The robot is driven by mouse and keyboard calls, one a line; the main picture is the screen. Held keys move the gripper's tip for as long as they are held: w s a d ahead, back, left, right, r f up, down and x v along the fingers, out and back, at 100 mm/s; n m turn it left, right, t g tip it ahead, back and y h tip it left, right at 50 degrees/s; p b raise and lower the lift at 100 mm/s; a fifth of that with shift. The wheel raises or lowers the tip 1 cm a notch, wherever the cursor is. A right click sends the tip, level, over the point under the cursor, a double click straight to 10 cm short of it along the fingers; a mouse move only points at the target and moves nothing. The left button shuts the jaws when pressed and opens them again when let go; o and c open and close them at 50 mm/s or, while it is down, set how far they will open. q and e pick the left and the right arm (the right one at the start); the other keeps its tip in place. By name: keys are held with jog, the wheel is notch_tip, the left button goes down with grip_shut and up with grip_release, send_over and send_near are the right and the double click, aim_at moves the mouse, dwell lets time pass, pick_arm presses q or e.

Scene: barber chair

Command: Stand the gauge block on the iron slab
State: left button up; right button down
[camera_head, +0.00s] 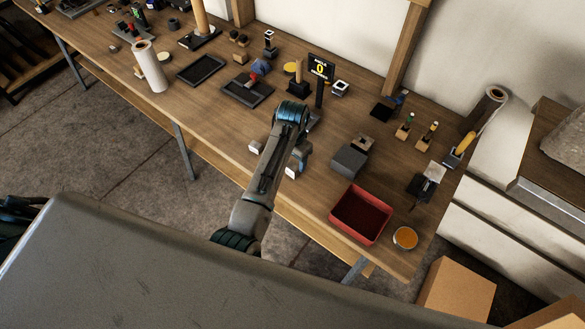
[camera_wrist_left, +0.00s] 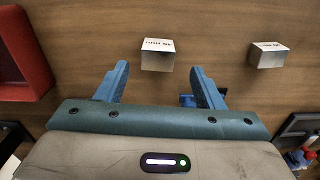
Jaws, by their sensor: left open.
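Two small silvery blocks with white, lettered tops stand on the wooden bench in the left wrist view. The nearer-to-centre gauge block (camera_wrist_left: 157,56) lies just beyond my left gripper's fingertips, in line with the gap. The other block (camera_wrist_left: 268,55) is to the right; a pale block (camera_head: 253,147) also shows in the head view, left of my arm. My left gripper (camera_wrist_left: 158,78) is open and empty, and in the head view my arm partly hides it. A dark grey block-like slab (camera_head: 349,160), probably the iron slab, sits right of my arm. My right gripper is not seen.
A red bin (camera_head: 361,214) stands at the bench's front right, beside an orange-filled round dish (camera_head: 405,238). A black display stand (camera_head: 319,80) rises behind my arm. A dark tray (camera_head: 247,89) with red and blue items lies to the left. Bench between slab and bin is narrow.

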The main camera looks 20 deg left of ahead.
aim_at(293, 167)
pick_arm(q)
jog(key=f, duration=0.1)
jog(key=f+p, duration=0.1)
jog(key=f, duration=0.1)
jog(key=shift+s+d+f+p, duration=0.15)
jog(key=shift+s+f+p, duration=0.1)
jog(key=shift+p, duration=0.15)
jog(key=shift+f, duration=0.7)
jog(key=shift+c, duration=0.2)
jog(key=c, duration=1.2)
jog(key=shift+o, duration=0.2)
